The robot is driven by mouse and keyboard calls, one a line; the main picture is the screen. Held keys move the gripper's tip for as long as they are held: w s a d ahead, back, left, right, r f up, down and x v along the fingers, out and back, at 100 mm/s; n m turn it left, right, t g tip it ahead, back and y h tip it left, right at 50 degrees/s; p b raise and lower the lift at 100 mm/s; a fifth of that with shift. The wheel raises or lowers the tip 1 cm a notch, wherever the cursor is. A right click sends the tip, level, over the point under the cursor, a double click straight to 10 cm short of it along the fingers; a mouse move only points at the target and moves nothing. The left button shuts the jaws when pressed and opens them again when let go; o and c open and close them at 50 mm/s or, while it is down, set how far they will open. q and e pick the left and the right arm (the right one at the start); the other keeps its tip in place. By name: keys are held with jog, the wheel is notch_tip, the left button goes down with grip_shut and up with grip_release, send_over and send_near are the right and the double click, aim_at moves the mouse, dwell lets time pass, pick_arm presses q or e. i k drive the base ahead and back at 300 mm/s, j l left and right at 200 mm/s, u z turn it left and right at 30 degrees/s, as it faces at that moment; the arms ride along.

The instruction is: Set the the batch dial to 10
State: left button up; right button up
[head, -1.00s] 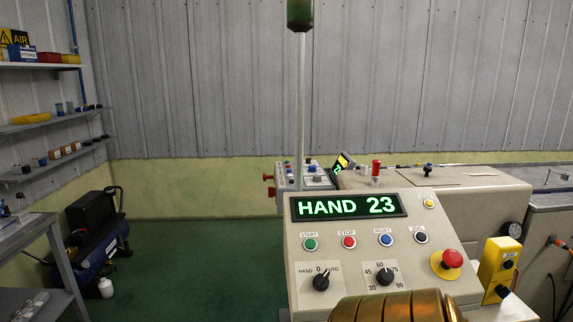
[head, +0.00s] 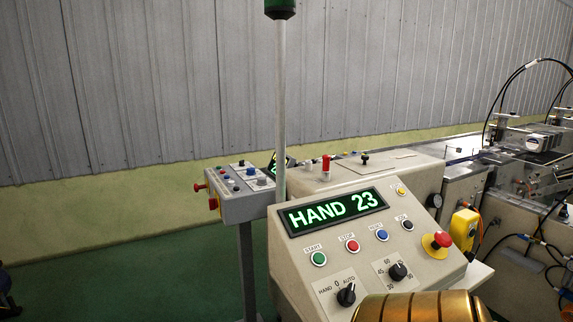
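No dial in view can be read as marked for batch. The sloped beige console (head: 300,262) bears a black rotary dial (head: 398,271) with a scale from 30 to 90, and a black HAND/0/AUTO selector (head: 346,294). Its green display (head: 333,211) reads HAND 23. Behind it on the left, a smaller grey control box (head: 245,207) on a post carries small buttons and knobs, its labels too small to read. Neither of my grippers is in view.
START, STOP, RESET and JOG buttons line the console below the display. A red mushroom button (head: 441,239) and a yellow box (head: 464,228) are at its right. A thin pole (head: 281,110) rises behind it. Green floor (head: 165,280) is free on the left.

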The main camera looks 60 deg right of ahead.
aim_at(249, 171)
jog(key=i+z, duration=0.15)
jog(key=z, duration=0.25)
jog(key=i+z, duration=0.2)
jog(key=z, duration=0.25)
jog(key=i+z, duration=0.2)
jog(key=z, duration=0.2)
jog(key=i+j+z, duration=0.15)
jog(key=z, duration=0.25)
jog(key=i+j+z, duration=0.1)
jog(key=z, duration=0.3)
